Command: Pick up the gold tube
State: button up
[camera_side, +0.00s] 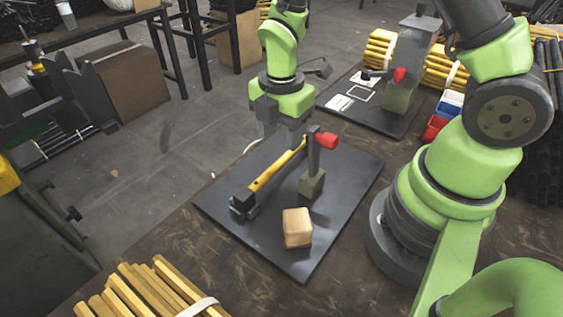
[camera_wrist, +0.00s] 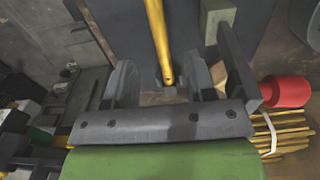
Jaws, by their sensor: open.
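The gold tube (camera_side: 274,172) lies slanted over the dark base plate (camera_side: 225,205). Its lower left end is at a black clamp-like holder (camera_side: 243,206), and its upper right end is beside the rivet press (camera_side: 313,180). My gripper (camera_side: 283,133) points down at the tube's upper right end. In the wrist view the tube (camera_wrist: 158,40) runs down between the two spread fingers of my gripper (camera_wrist: 161,78), with a gap on each side. The gripper is open and holds nothing. Part of the tube's upper end is hidden by the gripper in the side view.
The press has a red knob (camera_side: 327,141) close right of the gripper; the knob also shows in the wrist view (camera_wrist: 287,92). A wooden block (camera_side: 297,228) sits on the plate. A tied bundle of gold tubes (camera_side: 150,292) lies in front. A second press (camera_side: 400,95) stands behind.

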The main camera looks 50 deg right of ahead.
aim_at(282, 159)
notch_tip(282, 159, down, 8)
jog(key=shift+r, duration=0.25)
grip_shut()
dwell(0.3)
